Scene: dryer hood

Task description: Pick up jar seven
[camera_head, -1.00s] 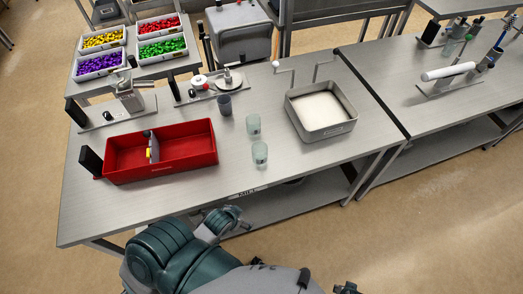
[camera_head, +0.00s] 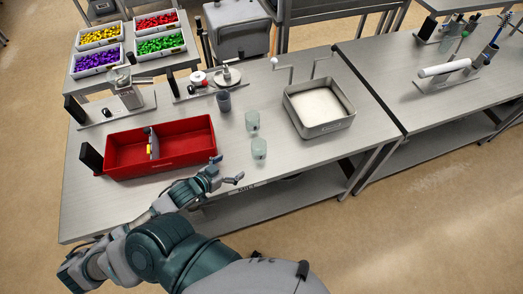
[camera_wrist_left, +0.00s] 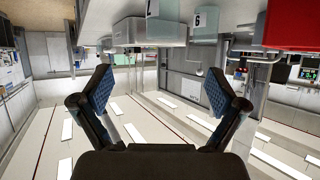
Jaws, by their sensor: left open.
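Two pale, translucent jars stand upright on the steel table. The near jar (camera_head: 259,148) is closer to the front edge, and the far jar (camera_head: 252,121) is behind it. In the left wrist view, which looks upside down, the larger jar (camera_wrist_left: 165,31) bears a partly cut-off mark and the smaller jar (camera_wrist_left: 204,23) bears a 6-like mark. I cannot read for certain which is seven. My left gripper (camera_head: 229,171) is open and empty, left of and in front of the near jar, apart from it. Its spread fingers show in the wrist view (camera_wrist_left: 158,92).
A red divided bin (camera_head: 160,166) lies left of the jars. A dark grey cup (camera_head: 223,101) stands behind them. A metal tray of white powder (camera_head: 320,108) is to the right. Small devices line the table's back. The tabletop around the two jars is clear.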

